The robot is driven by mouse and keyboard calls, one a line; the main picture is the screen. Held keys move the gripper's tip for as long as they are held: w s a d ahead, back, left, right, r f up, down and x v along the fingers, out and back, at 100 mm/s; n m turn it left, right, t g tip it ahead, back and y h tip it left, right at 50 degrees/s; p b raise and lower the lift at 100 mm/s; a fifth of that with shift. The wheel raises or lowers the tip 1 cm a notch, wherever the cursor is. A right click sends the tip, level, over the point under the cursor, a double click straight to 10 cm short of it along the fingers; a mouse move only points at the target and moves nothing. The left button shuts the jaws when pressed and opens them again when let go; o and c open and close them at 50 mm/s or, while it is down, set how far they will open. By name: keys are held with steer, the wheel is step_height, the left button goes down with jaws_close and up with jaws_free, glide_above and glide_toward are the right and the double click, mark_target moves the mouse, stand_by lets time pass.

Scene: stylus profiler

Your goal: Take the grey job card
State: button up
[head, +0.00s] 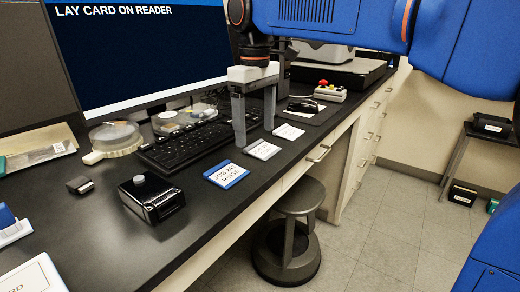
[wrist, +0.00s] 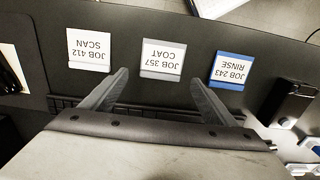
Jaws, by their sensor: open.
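The grey job card (head: 262,150) lies flat on the dark bench near its front edge, between a blue card and a white card. In the wrist view the grey card (wrist: 163,58) reads JOB 357 COAT and shows just past the fingertips, between their lines. My gripper (head: 254,133) is open and empty, pointing down over the bench beside the grey card. Its two fingers (wrist: 159,80) also show in the wrist view. Whether the fingertips touch the bench I cannot tell.
The blue card JOB 243 RINSE (head: 226,176) and the white card JOB 412 SCAN (wrist: 88,50) flank the grey one. A keyboard (head: 184,146) lies behind. A black box (head: 151,198) stands nearer. The monitor (head: 140,45) reads LAY CARD ON READER. A stool (head: 288,240) stands below.

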mark_target(255, 145)
steer(key=shift+f, duration=1.45)
steer(key=shift+a, duration=0.1)
steer(key=c, duration=1.1)
steer(key=shift+r, duration=0.1)
step_height(255, 145, up, 10)
